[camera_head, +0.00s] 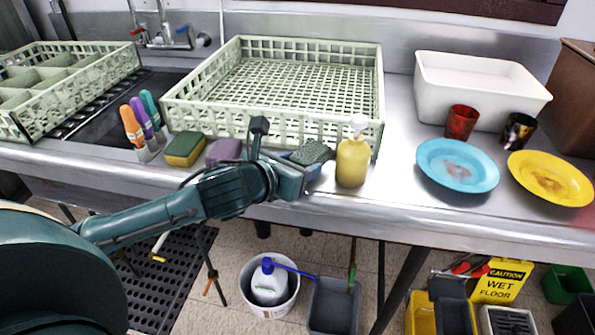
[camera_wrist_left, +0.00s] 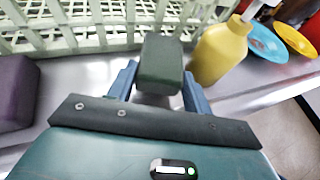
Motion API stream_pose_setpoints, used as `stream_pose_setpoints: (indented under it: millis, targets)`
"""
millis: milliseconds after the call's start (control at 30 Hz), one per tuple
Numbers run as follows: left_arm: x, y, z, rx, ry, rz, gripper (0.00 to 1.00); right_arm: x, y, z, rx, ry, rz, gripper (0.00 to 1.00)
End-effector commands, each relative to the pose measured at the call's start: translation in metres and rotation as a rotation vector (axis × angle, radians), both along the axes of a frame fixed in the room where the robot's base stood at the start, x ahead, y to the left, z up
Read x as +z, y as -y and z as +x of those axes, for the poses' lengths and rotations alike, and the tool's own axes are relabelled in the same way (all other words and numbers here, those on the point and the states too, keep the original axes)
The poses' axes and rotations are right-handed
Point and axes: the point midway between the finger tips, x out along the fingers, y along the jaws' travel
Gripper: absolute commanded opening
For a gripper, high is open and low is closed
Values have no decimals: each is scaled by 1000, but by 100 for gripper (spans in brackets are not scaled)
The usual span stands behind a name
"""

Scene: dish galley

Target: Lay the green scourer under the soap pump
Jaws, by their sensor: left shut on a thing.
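The green scourer (camera_head: 311,152) is a dark green block between the fingers of my left gripper (camera_head: 306,166). In the left wrist view the scourer (camera_wrist_left: 161,62) sits between the two blue fingers, which are shut on its sides. The soap pump (camera_head: 352,163) is a yellow bottle with a white pump head, upright on the steel counter. It stands just right of the scourer, with a small gap, and the soap pump (camera_wrist_left: 222,50) also shows right of the scourer in the wrist view. Whether the scourer touches the counter is unclear. My right gripper is out of view.
A pale green dish rack (camera_head: 176,112) stands close behind. A purple sponge (camera_head: 223,150) and a yellow-green sponge (camera_head: 185,149) lie to the left. A blue plate (camera_head: 458,166), yellow plate (camera_head: 550,178), red cup (camera_head: 461,122) and white tub (camera_head: 482,92) are right of the pump.

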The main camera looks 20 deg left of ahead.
Motion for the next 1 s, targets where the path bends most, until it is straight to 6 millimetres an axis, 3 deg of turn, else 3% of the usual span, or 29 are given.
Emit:
stream_pose_setpoints:
  millis: [33,100,467,500,733,1000]
  targets:
    - [-12,0,0,2,-4,-1,25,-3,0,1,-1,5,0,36]
    - [-17,0,0,0,-2,-1,25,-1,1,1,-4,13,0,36]
    - [-19,0,0,1,0,1,25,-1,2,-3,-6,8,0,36]
    - [-18,0,0,1,0,1,53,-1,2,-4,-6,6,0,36]
    - [-18,0,0,1,0,0,72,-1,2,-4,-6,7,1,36]
    - [-16,0,0,1,1,0,72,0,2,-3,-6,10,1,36]
